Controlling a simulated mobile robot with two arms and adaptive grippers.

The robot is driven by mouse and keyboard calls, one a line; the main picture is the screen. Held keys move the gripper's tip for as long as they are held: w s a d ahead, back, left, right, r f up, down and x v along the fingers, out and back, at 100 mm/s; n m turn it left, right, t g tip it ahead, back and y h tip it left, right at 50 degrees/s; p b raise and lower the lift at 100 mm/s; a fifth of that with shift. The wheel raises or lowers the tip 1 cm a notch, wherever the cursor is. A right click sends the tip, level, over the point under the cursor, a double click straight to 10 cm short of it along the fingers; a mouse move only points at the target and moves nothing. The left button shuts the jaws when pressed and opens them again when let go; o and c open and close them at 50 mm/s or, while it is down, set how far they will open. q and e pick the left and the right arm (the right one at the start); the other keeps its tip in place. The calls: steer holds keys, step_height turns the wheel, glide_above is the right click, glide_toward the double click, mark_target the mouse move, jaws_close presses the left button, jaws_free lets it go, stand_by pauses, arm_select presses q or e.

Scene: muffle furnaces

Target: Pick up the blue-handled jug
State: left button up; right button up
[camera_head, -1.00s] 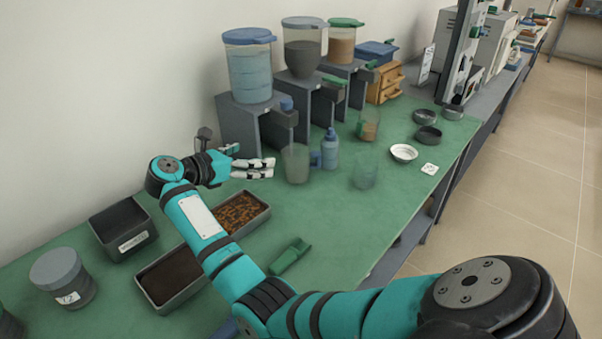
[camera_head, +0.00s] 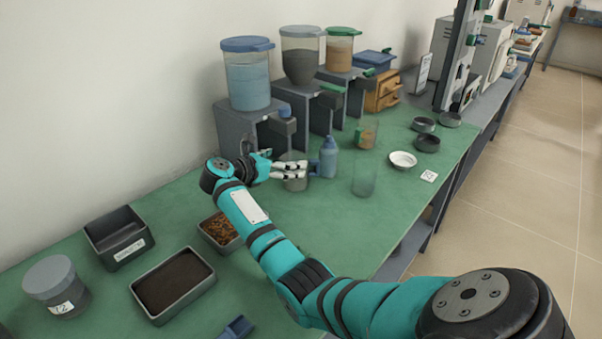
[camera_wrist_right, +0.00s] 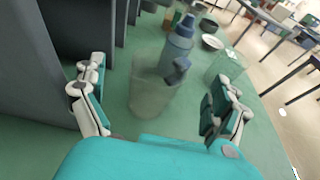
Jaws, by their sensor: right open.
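The blue-handled jug (camera_head: 294,185) is clear and stands upright on the green bench in front of the left dispenser. In the head view my right gripper (camera_head: 304,170) overlaps it, and its white fingers hide part of the jug and its handle. In the right wrist view the jug (camera_wrist_right: 150,97) stands between the spread fingers of my right gripper (camera_wrist_right: 157,88), with its blue handle (camera_wrist_right: 178,70) on the far right side. The fingers are open and do not visibly press on it. My left gripper is not in view.
A blue bottle (camera_head: 328,158) stands close behind and right of the jug. A clear beaker (camera_head: 364,181), a green-handled jug (camera_head: 367,133) and a white dish (camera_head: 403,160) are farther right. The left dispenser (camera_head: 234,125) rises behind. A soil tray (camera_head: 206,262) lies nearer.

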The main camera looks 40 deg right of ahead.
mark_target(303, 156)
steer(key=b+x, duration=0.1)
steer(key=x, duration=0.4)
